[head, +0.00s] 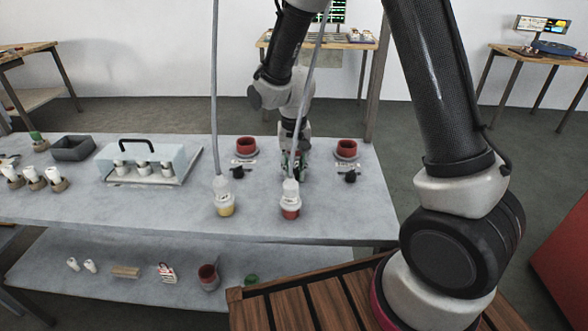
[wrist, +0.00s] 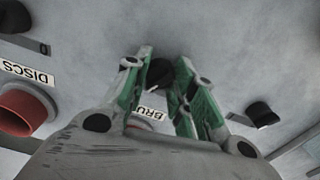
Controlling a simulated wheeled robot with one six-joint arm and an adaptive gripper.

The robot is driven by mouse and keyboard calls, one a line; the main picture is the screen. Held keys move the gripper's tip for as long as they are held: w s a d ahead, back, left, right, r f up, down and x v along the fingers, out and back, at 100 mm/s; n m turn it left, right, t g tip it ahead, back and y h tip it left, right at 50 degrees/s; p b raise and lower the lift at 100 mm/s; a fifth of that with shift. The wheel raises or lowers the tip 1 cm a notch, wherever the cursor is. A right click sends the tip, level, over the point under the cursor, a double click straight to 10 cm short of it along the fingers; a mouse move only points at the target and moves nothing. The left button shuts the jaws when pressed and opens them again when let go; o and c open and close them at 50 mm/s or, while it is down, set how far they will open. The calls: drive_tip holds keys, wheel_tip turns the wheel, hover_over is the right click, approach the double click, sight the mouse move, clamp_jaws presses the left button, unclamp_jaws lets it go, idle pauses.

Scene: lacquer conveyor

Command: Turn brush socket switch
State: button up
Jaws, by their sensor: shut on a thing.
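The brush socket switch is a small black knob (wrist: 160,73) on the grey bench top in the wrist view. A white label (wrist: 149,113) reading "BRU" lies beside it, partly covered by my gripper. My gripper (wrist: 160,70) has green-sided fingers, one on each side of the knob, and is shut on it. In the head view my gripper (head: 291,165) points down at the bench between two red sockets and hides this knob. The turn angle of the knob is hard to tell.
Other black knobs stand to the left (head: 238,171) and right (head: 350,176). Red sockets (head: 245,146) (head: 346,148) stand behind them. Two corded plugs, yellow-ended (head: 224,196) and red-ended (head: 290,200), are in front of my gripper. A light-blue case (head: 140,153) stands left.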

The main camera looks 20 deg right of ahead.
sight(294, 169)
drive_tip(key=o, duration=1.1)
drive_tip(key=shift+c, duration=0.2)
drive_tip(key=shift+r, duration=0.1)
wheel_tip(294, 169, up, 12)
